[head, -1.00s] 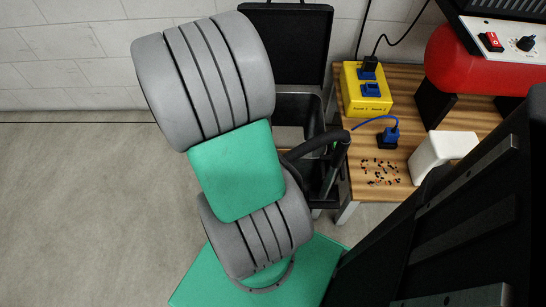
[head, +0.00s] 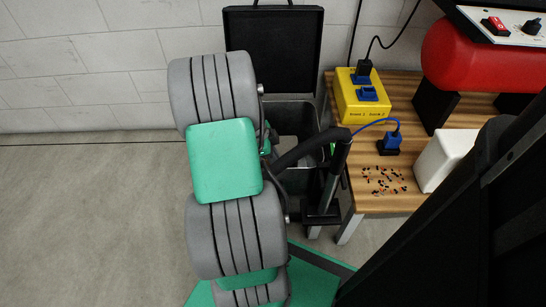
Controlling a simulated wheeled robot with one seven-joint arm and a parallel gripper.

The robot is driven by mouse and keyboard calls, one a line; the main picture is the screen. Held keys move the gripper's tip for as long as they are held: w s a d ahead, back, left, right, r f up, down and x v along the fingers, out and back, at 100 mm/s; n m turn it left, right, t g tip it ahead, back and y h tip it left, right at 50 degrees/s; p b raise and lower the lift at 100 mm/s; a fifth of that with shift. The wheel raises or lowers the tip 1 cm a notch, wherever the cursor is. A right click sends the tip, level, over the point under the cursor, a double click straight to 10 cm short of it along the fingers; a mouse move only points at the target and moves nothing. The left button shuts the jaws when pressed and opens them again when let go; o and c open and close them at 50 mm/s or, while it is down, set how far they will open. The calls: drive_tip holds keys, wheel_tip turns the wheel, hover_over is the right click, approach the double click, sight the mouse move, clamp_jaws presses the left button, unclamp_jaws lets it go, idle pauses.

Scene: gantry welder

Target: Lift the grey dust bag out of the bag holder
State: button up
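A dark grey open-topped bin (head: 290,98) stands behind my arm, left of the wooden table, with a black lid (head: 272,45) upright behind it. It may be the bag holder. A lighter grey surface shows inside it, but I cannot tell whether this is the dust bag. My grey and green arm covers the bin's left side.
A black curved tube (head: 305,147) and upright stand in front of the bin. The wooden table (head: 400,200) at right bears a yellow box (head: 362,108), a blue plug (head: 389,142), small scattered parts (head: 385,180) and a white block (head: 443,160). The floor at left is clear.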

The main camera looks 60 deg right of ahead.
drive_tip(key=shift+c, duration=0.4)
clamp_jaws()
drive_tip(key=shift+r, duration=0.15)
idle(0.9)
drive_tip(key=shift+r, duration=0.1)
drive_tip(key=shift+r+p, duration=2.45)
drive_tip(key=shift+r, duration=0.65)
wheel_tip(320, 180, up, 19)
drive_tip(key=p, duration=1.3)
drive_tip(key=shift+w+f, duration=0.1)
